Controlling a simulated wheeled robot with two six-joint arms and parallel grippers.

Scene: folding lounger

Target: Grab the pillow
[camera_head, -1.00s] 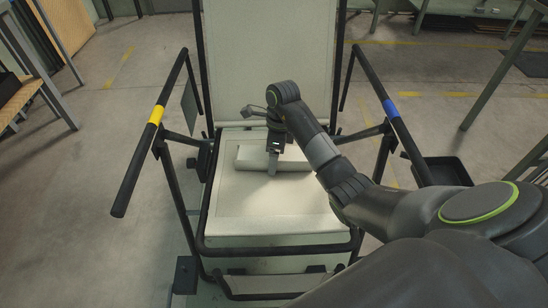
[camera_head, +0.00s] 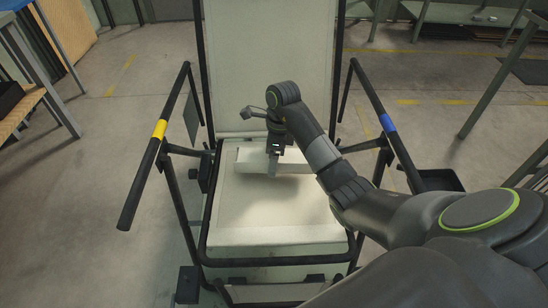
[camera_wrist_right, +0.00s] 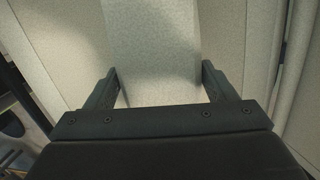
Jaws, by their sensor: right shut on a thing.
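The pillow (camera_head: 251,160) is a pale, long block over the rear part of the lounger's seat, close to the backrest (camera_head: 268,65). My right gripper (camera_head: 273,168) comes down on it from above and is shut on it. In the right wrist view the pillow (camera_wrist_right: 155,50) runs between the two fingers of the right gripper (camera_wrist_right: 160,88). The pillow seems slightly raised off the seat (camera_head: 265,215), with a shadow below it. My left gripper is not in view.
The lounger has dark side rails, one with a yellow band (camera_head: 160,129) at left and one with a blue band (camera_head: 387,122) at right. A dark tray (camera_head: 440,180) sits beyond the right rail. A table with a wooden shelf (camera_head: 25,105) stands at far left.

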